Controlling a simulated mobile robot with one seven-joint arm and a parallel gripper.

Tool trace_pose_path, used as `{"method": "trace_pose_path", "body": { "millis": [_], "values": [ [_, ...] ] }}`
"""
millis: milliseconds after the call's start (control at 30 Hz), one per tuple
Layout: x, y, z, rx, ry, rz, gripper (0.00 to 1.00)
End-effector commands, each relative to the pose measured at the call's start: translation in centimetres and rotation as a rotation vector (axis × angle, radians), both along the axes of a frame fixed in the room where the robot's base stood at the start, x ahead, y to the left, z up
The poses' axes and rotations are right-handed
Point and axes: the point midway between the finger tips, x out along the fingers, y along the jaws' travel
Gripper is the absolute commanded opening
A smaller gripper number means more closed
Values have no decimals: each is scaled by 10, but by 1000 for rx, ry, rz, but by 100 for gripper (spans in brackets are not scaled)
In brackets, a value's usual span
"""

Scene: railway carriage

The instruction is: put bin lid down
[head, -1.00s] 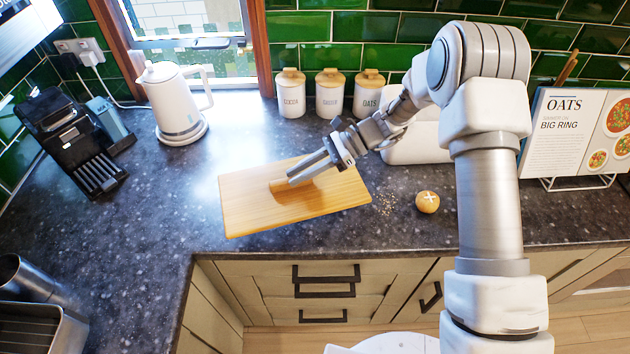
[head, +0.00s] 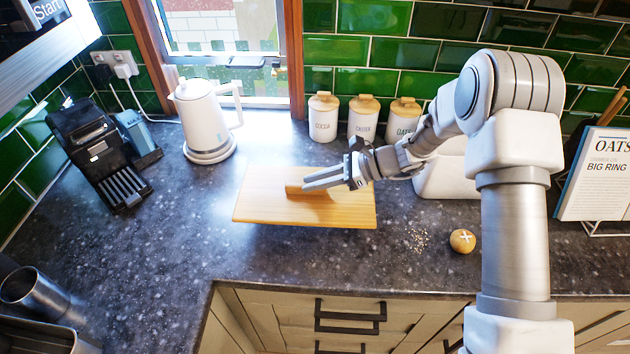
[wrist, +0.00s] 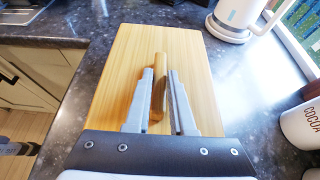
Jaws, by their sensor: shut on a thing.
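The bin lid (head: 262,208) is a pale wooden board with a raised bar handle. My gripper (head: 308,184) is shut on that handle, and the lid lies roughly flat over the left-middle of the counter. In the wrist view the fingers (wrist: 160,82) stand on either side of the handle (wrist: 160,62), and the board (wrist: 118,70) spreads out beneath them. I cannot tell whether the underside touches the counter. The white bin (head: 445,180) stands at the right against the back wall, partly hidden by my arm.
A white kettle (head: 205,125) and a black coffee machine (head: 95,150) stand left of the lid. Several canisters (head: 362,120) stand behind it. A bread roll (head: 462,241) and crumbs (head: 420,238) lie to the right. The dark counter (head: 170,240) is clear at front left.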

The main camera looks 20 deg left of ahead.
Motion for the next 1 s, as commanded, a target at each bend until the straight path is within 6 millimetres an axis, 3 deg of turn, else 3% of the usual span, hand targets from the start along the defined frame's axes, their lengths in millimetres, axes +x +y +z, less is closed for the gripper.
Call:
{"method": "trace_pose_path", "body": {
  "millis": [167, 700, 1000],
  "values": [
    [1, -2, 4, 16, 3, -8, 0],
    [0, -1, -52, 13, 4, -7, 0],
    [0, -1, -61, 15, 4, -6, 0]
  ]
}}
